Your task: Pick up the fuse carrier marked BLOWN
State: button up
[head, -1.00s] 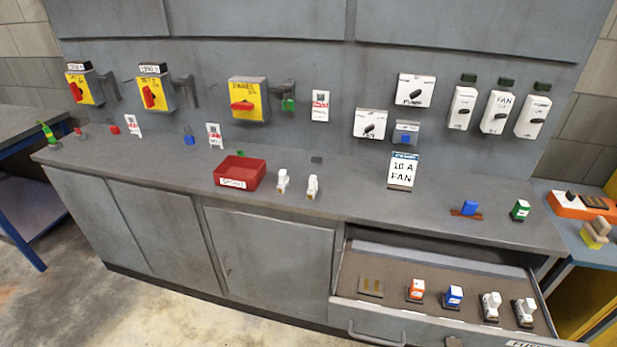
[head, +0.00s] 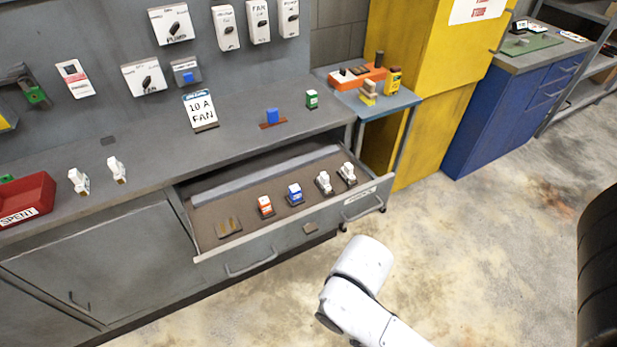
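Two white fuse carriers stand side by side on the grey bench top, a left one (head: 78,181) and a right one (head: 117,169), just right of the red tray marked SPENT (head: 40,192). In the open drawer (head: 205,240) stand an orange carrier (head: 265,206), a blue one (head: 295,194) and two white ones (head: 324,182) in a row. A green carrier (head: 312,98) stands at the bench's right end. I cannot read the word BLOWN on any of them. My white arm shows at the bottom middle, but my gripper is not in view.
The drawer juts out from the bench front. A card reading 10 A FAN (head: 200,109) stands on the bench, with a blue block (head: 272,116) to its right. A small side table (head: 398,98), a yellow cabinet (head: 415,60) and a blue cabinet (head: 495,120) stand right. The floor in front is clear.

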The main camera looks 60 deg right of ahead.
aim_at(323, 180)
jog(key=i+j+z, duration=0.3)
jog(key=i, duration=0.2)
jog(key=i+j+z, duration=0.25)
jog(key=i, duration=0.3)
